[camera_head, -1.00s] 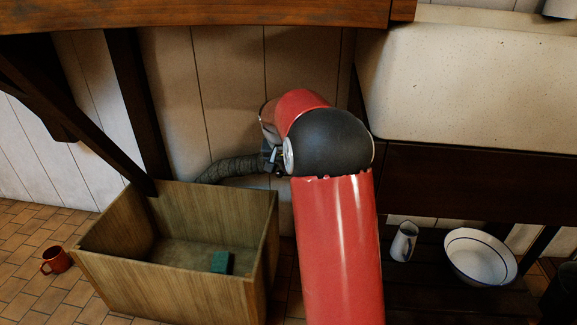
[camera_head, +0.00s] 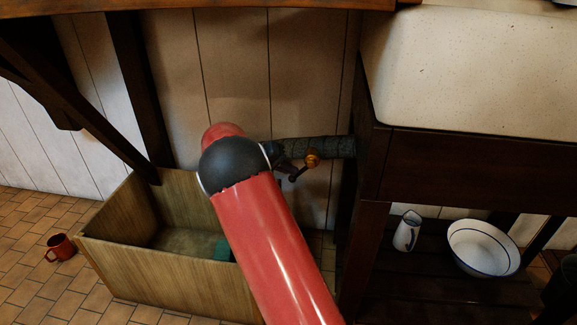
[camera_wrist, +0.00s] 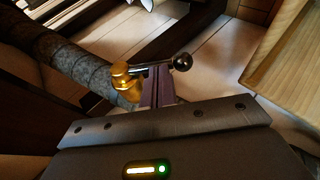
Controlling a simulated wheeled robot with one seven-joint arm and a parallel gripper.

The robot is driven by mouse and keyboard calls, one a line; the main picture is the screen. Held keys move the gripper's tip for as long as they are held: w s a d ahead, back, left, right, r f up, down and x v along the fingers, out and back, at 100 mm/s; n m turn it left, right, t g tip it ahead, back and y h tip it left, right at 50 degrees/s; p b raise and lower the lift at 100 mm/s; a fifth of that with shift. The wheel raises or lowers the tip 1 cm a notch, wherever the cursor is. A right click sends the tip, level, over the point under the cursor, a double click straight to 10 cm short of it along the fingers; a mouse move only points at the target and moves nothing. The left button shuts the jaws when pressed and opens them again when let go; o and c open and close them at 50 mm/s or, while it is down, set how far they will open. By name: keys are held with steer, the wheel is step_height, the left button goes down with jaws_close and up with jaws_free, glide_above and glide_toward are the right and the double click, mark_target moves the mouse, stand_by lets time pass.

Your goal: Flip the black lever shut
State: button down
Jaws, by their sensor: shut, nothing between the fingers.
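The black lever (camera_head: 301,171) sits on a brass valve (camera_head: 312,160) on a dark wrapped pipe (camera_head: 335,147) along the wall. In the head view it slants down and left from the valve, angled away from the pipe. In the wrist view the lever's black ball end (camera_wrist: 181,62) is right of the brass valve (camera_wrist: 124,76). My gripper (camera_wrist: 156,76) is shut and empty, with its fingertips at the lever's rod between valve and ball. I cannot tell if they touch. In the head view my arm hides the left part of the pipe.
A wooden crate (camera_head: 175,266) with a green block (camera_head: 223,250) stands below. A red mug (camera_head: 60,247) is on the tiles at left. The sink (camera_head: 470,75) and its dark wooden stand (camera_head: 470,165) are close on the right. A jug (camera_head: 407,232) and bowl (camera_head: 483,247) sit underneath.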

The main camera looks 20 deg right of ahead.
steer(key=f+h, duration=0.1)
steer(key=g+h+b, duration=0.1)
steer(key=d+f+n+h, duration=0.1)
steer(key=h, duration=0.1)
steer(key=shift+s+f+g, duration=0.3)
steer(key=shift+s+f, duration=0.05)
steer(key=shift+s+d+f+n+g+h+b, duration=0.25)
steer(key=shift+d+n+h+b, duration=0.15)
steer(key=shift+h, duration=0.4)
steer(key=shift+s+d+f+n+g+h+b, duration=0.15)
steer(key=shift+d+f+n+g+h+b, duration=0.2)
steer(key=shift+h, duration=0.45)
steer(key=shift+r, duration=0.1)
steer(key=shift+a, duration=0.1)
